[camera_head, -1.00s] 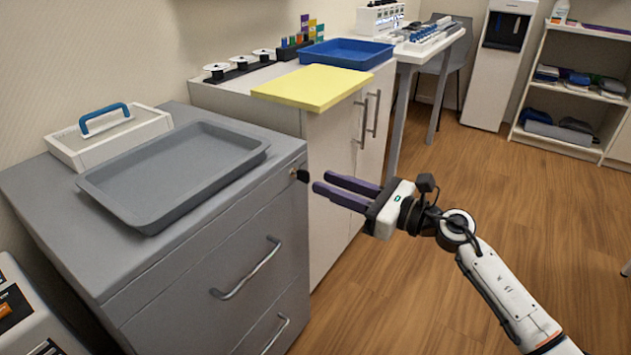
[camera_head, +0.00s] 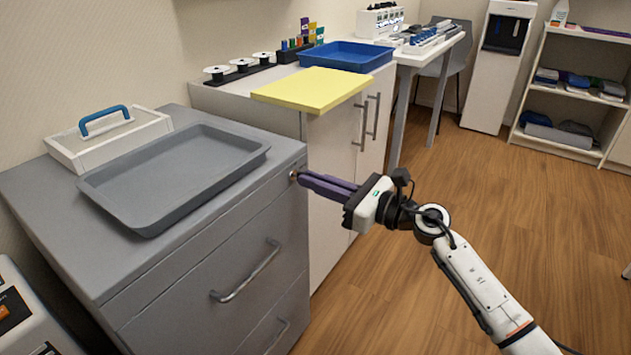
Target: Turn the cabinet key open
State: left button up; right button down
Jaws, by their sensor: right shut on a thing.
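The grey cabinet (camera_head: 190,262) stands at the left with its drawer fronts facing right. Its lock (camera_head: 293,175) shows as a small round metal piece near the top right corner of the upper drawer front. My right gripper (camera_head: 302,177) reaches in from the right with its purple fingers at the lock. The fingers are close together, shut on the key, which they hide almost wholly. I cannot tell the key's angle. My left gripper is not in view.
A grey tray (camera_head: 258,158) and a white box with a blue handle (camera_head: 105,138) sit on the cabinet top. A yellow board (camera_head: 312,88) overhangs the white cabinet (camera_head: 330,160) behind the fingers. The wooden floor (camera_head: 480,190) at the right is clear.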

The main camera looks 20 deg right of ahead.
pick_arm(q)
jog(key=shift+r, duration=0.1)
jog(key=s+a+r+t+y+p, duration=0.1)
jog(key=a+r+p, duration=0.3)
jog(key=p, duration=0.8)
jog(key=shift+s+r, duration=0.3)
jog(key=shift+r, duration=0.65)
pick_arm(e)
jog(key=m, duration=1.8)
jog(key=shift+w+d+f, duration=0.1)
jog(key=shift+d+f, duration=0.05)
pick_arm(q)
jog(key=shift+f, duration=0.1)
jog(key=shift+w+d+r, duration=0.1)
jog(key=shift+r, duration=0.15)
pick_arm(e)
jog(key=c, duration=1.9)
grip_release()
jog(key=shift+d, duration=0.1)
